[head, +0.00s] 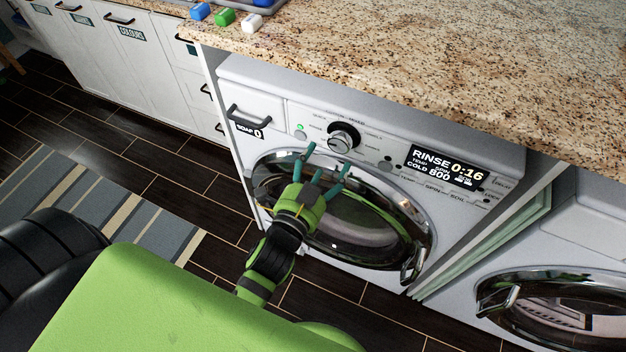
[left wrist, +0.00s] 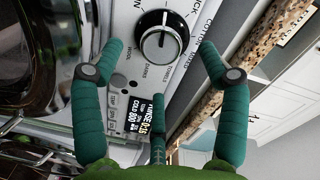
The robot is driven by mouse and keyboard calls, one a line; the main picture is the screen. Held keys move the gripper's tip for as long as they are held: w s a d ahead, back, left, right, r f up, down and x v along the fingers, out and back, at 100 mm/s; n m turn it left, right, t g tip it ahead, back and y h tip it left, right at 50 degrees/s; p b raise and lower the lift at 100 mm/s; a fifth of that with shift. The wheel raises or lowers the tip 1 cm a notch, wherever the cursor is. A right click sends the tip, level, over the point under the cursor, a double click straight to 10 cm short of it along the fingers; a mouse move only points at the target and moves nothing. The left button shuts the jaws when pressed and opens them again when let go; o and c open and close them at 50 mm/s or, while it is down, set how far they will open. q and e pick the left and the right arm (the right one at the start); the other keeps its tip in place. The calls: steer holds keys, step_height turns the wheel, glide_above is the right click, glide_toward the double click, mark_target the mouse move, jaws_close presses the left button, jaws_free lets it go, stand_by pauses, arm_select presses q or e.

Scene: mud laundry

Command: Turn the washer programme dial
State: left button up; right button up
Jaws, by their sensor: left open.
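The washer (head: 300,110) stands under the speckled counter. Its programme dial (head: 343,137) is a round black and silver knob on the white control panel. The display to its right reads RINSE 0:16, COLD 800. My left gripper (head: 325,160) is open, with teal fingers, just below the dial in the head view and in front of the panel and door. In the left wrist view the dial (left wrist: 160,38) lies beyond and between the spread fingertips (left wrist: 165,60), and no finger visibly touches it. My right gripper is not in view.
The counter edge (head: 400,125) overhangs above the panel. The washer's round door (head: 350,215) is shut below. A soap drawer (head: 250,120) is left of the dial. A second machine (head: 560,270) stands at right.

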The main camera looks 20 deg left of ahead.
arm_select(q)
steer(key=shift+s+a+r, duration=0.1)
steer(key=shift+s+r, duration=0.05)
steer(key=shift+s, duration=2.5)
steer(key=s+d+f+n+g, duration=0.1)
steer(key=s+f+g, duration=0.2)
steer(key=f, duration=0.8)
steer(key=s+d+f+n+g+h, duration=0.1)
steer(key=s+f+g, duration=0.2)
steer(key=f, duration=0.8)
steer(key=s+f+n+g, duration=0.1)
steer(key=s+f+g, duration=0.2)
steer(key=f, duration=0.8)
steer(key=s+a+f+n+g, duration=0.2)
steer(key=s+a+f+g, duration=0.1)
steer(key=s+f, duration=0.4)
steer(key=s+a+f+n+g+y, duration=0.1)
steer(key=s+a+f+g, duration=0.3)
steer(key=s, duration=1)
step_height(320, 180, down, 4)
steer(key=shift+s+a+r+n, duration=0.15)
steer(key=shift+a+n, duration=0.35)
steer(key=shift+a, duration=0.65)
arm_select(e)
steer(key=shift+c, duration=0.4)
